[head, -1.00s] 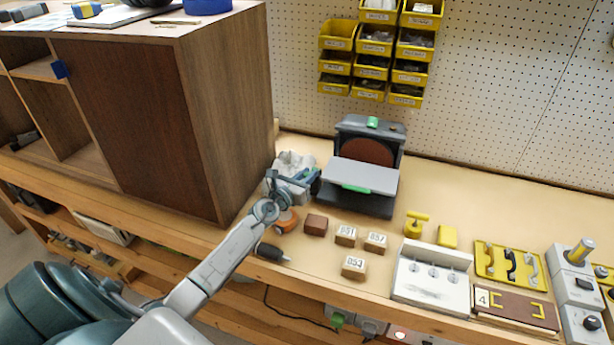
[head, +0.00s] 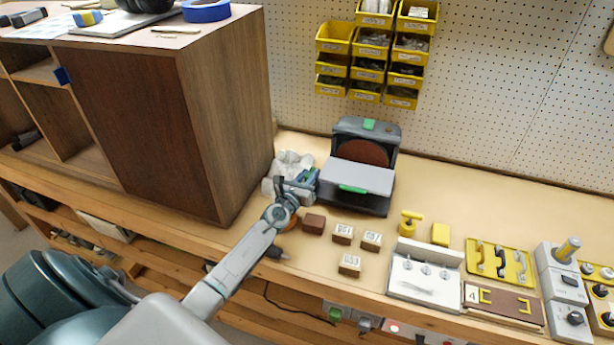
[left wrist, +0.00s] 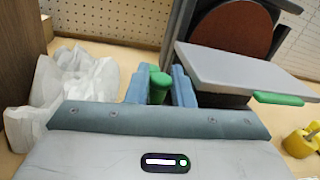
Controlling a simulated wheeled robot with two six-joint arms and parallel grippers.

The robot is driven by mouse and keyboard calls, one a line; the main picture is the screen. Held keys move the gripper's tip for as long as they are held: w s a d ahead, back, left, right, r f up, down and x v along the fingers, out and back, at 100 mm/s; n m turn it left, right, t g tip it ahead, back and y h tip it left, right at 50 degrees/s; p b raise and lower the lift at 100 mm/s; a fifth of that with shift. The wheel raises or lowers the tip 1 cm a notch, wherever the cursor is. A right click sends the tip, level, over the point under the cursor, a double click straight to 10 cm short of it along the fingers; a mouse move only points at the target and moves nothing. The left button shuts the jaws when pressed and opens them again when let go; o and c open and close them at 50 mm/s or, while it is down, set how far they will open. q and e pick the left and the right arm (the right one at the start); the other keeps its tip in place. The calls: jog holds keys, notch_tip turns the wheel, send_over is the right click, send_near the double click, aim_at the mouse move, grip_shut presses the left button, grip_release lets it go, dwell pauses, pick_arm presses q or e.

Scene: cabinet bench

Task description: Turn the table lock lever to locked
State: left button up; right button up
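The disc sander (head: 366,137) stands on the bench against the pegboard, with a brown disc and a grey tilted table (head: 360,177). The green table lock lever (left wrist: 160,86) shows in the left wrist view, at the left side of the sander. My left gripper (left wrist: 160,88) has its two blue fingers on either side of the lever and looks shut on it, with no clear gap. In the head view, my left gripper (head: 303,181) is beside the sander's left side and hides the lever. Whether the lever is locked cannot be told. My right gripper is not in view.
A crumpled white bag (left wrist: 75,85) lies just left of my gripper. The wooden cabinet (head: 225,120) stands farther left. Numbered blocks (head: 349,264), a white panel (head: 425,275) and yellow pieces (head: 411,223) lie to the right. The bench behind them is clear.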

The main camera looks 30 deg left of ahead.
pick_arm(q)
jog(key=o, duration=0.3)
